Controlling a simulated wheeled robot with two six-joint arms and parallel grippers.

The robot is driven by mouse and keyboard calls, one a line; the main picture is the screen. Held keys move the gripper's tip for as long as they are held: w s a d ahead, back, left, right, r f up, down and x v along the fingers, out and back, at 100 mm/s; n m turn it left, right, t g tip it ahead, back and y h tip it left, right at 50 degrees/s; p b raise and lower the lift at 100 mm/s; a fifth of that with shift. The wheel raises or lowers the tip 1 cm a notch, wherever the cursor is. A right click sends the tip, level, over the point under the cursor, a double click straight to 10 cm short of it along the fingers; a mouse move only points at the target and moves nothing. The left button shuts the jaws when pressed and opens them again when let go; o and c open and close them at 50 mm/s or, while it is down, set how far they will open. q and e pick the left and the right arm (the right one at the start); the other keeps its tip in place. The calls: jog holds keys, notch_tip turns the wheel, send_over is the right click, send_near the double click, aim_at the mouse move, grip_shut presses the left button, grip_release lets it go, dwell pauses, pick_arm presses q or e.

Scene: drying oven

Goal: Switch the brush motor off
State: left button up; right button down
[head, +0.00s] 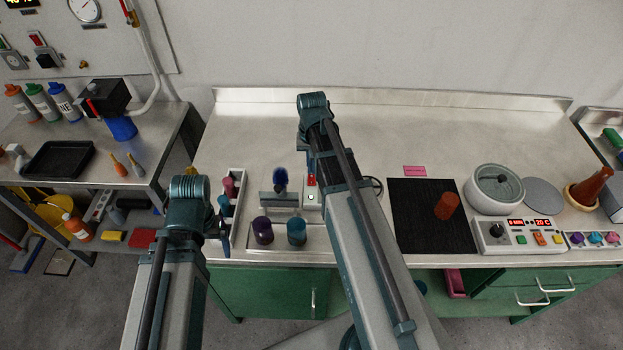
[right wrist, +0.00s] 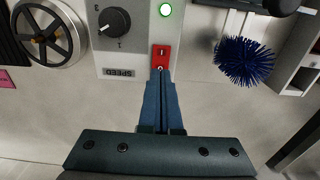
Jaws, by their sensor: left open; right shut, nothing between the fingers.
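The red switch also shows in the head view (head: 311,180), beside my right arm. A blue bristle brush (right wrist: 245,62) is right of the box in the right wrist view. My right gripper (right wrist: 161,74) is shut and empty, its tips at the switch's near end; I cannot tell whether they touch. My right arm hides most of that gripper in the head view. My left gripper (head: 224,238) is open at the bench's left.
A handwheel (right wrist: 47,33) is beside the box. Purple (head: 262,231) and teal (head: 297,232) cups stand in front of it. A black mat (head: 425,235) with an orange piece and a control panel (head: 518,236) are to the right. The bench's back is clear.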

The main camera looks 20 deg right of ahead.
jog(key=shift+f+b, duration=0.8)
jog(key=shift+f, duration=0.05)
dwell(0.3)
notch_tip(320, 180, up, 7)
jog(key=p, duration=0.7)
jog(key=shift+r, duration=0.1)
dwell(0.3)
jog(key=s+a+n, duration=0.4)
jog(key=s+a, duration=0.3)
jog(key=a, duration=0.4)
jog(key=s+a+n+h, duration=0.1)
jog(key=s+a+n, duration=0.4)
jog(key=a, duration=0.5)
jog(key=s, duration=0.2)
jog(key=shift+s+a, duration=0.3)
jog(key=shift+a, duration=0.1)
